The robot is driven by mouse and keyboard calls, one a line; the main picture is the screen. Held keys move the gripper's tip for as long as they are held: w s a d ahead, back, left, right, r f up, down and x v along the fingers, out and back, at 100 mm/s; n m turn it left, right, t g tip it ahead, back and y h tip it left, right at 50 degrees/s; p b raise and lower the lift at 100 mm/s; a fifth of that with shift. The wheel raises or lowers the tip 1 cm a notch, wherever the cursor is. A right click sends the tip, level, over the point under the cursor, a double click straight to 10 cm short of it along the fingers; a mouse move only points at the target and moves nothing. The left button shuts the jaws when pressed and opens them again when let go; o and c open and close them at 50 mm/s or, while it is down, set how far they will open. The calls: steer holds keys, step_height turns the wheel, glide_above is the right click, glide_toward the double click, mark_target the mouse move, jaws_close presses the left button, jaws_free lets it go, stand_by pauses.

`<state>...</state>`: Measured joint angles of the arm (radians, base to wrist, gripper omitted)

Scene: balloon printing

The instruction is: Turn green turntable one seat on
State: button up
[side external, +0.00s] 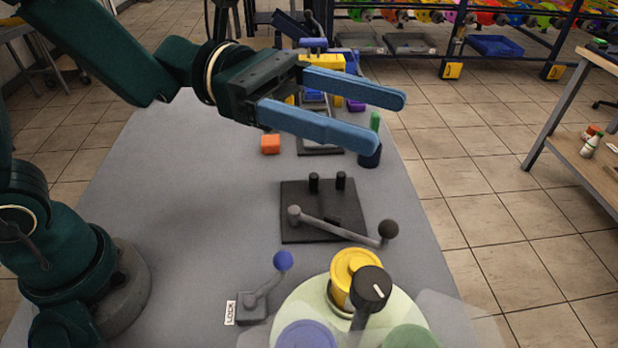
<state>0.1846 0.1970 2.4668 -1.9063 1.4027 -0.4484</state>
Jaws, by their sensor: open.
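The pale green turntable (290,312) is at the bottom of the view, cut off by the lower edge. A yellow round holder (350,265) stands on it, with parts of a bluish-purple one (306,336) and a green one (410,337) in front. A black knob (370,287) with a white mark rises near the middle. A lever with a blue ball (283,261) sits left of the turntable, beside a LOCK label (230,312). My gripper (384,120), with blue fingers, is open and empty, high above the table and well behind the turntable.
A black plate (290,228) with two posts and a black-balled lever (388,229) lies between my gripper and the turntable. The table's left part is clear.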

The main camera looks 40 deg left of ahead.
steer(key=shift+s+d, duration=0.1)
steer(key=c, duration=0.7)
steer(key=shift+s+d+m+g, duration=0.35)
steer(key=shift+s+m+g, duration=0.15)
steer(key=shift+m+g, duration=0.25)
jaws_close()
steer(key=s+d+f+m+g+y, duration=0.2)
steer(key=s+f+m+g+y, duration=0.2)
steer(key=s+m+g+y, duration=0.3)
steer(key=w+a+f+m+t+y, duration=0.25)
steer(key=a+f+m+y, duration=0.2)
steer(key=f+y, duration=0.45)
steer(key=shift+g+h, duration=0.5)
steer(key=x, duration=0.7)
steer(key=w+x, duration=0.1)
steer(key=x, duration=0.2)
steer(key=shift+a+f, duration=0.1)
steer(key=shift+f, duration=0.25)
